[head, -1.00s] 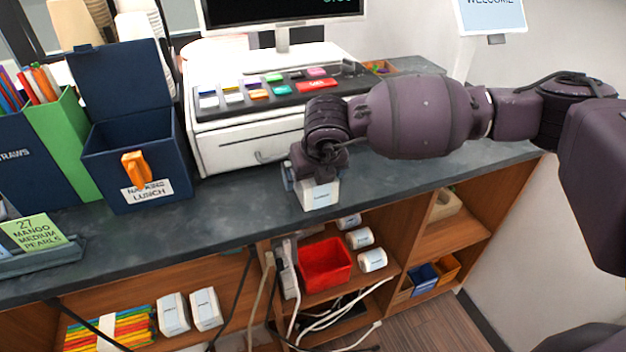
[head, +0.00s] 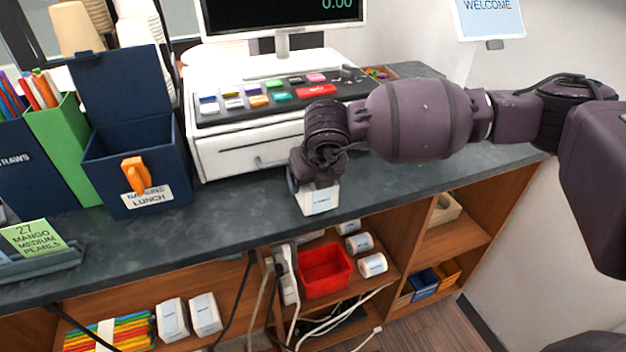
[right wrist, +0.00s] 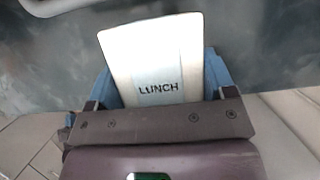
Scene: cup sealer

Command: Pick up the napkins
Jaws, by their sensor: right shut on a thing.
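My right gripper (head: 315,184) is shut on a white pack of napkins (head: 319,201), held at the front edge of the dark counter, in front of the cash drawer. In the right wrist view the pack (right wrist: 156,62) reads "LUNCH" and sits between the blue fingers of the gripper (right wrist: 158,85). A dark blue napkin box (head: 137,160) labelled for lunch napkins stands on the counter at left, its lid raised and an orange clip on its front. More white packs (head: 189,316) stand on the lower left shelf. My left gripper is not in view.
A white register (head: 252,152) with coloured keys stands behind my right gripper. A green straw holder (head: 65,145) stands left of the napkin box. Below the counter are a red bin (head: 325,269), white rolls and loose cables. The counter (head: 240,208) between box and gripper is clear.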

